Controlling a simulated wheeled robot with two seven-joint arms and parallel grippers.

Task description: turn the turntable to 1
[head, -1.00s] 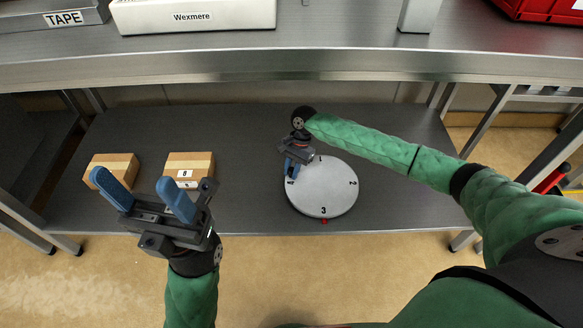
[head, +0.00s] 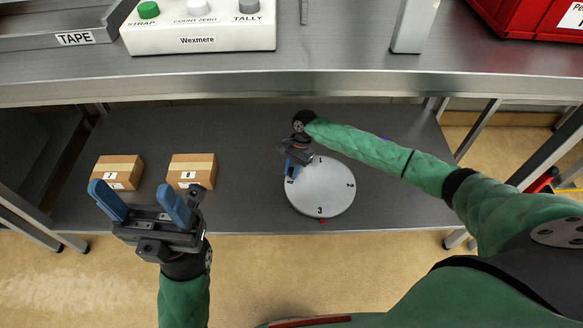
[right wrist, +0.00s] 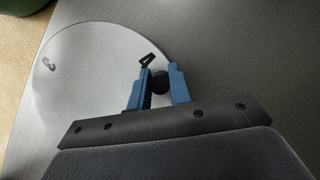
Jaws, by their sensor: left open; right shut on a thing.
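The turntable (head: 325,190) is a pale grey disc on the lower shelf, numbered around its rim. Its 3 is at the front, beside a small red mark (head: 322,221) on the shelf edge; 1 is at the back and 2 at the right. In the right wrist view the disc (right wrist: 95,75) shows 3 and 4. My right gripper (head: 292,172) is at the disc's left rim, shut on a black knob (right wrist: 160,84) near the 4; its fingers partly hide the knob. My left gripper (head: 141,204) is open and empty, in front of the cartons.
Two cartons, 7 (head: 118,170) and 8 (head: 192,168), stand on the lower shelf (head: 245,205) left of the turntable. The upper bench (head: 300,75) overhangs its back and carries a Wexmere button box (head: 198,38) and a red crate (head: 530,18). Shelf between carton 8 and disc is clear.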

